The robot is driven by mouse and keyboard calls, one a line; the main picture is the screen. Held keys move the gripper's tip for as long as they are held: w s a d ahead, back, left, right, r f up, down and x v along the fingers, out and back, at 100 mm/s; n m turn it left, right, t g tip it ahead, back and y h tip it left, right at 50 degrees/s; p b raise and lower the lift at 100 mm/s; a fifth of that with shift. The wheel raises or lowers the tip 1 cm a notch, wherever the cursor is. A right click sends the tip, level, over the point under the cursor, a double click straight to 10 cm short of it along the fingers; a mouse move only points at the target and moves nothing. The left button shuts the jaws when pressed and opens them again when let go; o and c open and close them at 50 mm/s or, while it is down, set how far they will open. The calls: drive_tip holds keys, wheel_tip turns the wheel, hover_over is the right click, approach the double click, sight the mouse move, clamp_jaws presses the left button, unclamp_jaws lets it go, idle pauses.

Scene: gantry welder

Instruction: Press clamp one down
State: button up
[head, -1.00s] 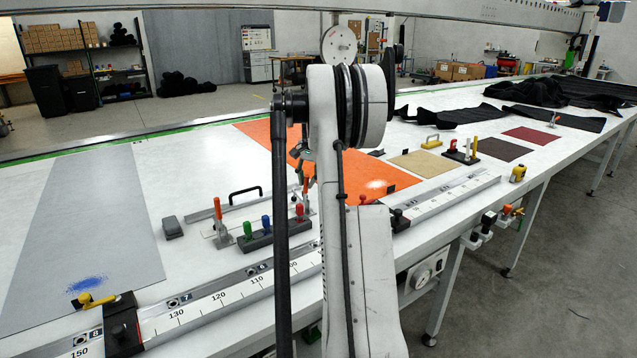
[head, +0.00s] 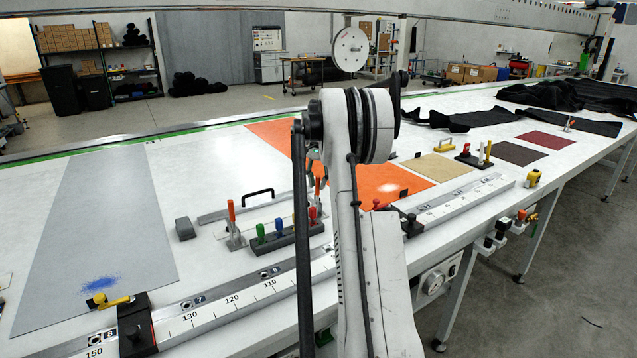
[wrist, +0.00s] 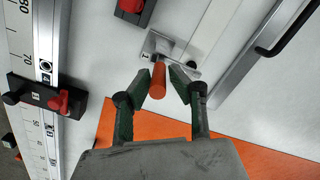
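A toggle clamp with an upright orange handle (wrist: 157,82) and a metal base (wrist: 170,48) is in the middle of the wrist view. My gripper (wrist: 160,82) is open, with one green finger on each side of the handle; whether they touch it is unclear. In the head view, an orange handle (head: 317,187) shows just beside my arm, which hides most of my gripper and that clamp's base. A second clamp with an upright orange-red handle (head: 232,212) stands to its left.
A black block with green, blue and red pegs (head: 278,238) stands close to the clamps. A long numbered rail (head: 215,311) with black stops runs along the table's front edge. A bar with a black handle (head: 250,206) lies behind. An orange sheet (head: 400,184) lies to the right.

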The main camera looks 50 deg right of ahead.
drive_tip(key=shift+o, duration=1.2)
wheel_tip(320, 180, up, 12)
drive_tip(key=shift+d, duration=0.45)
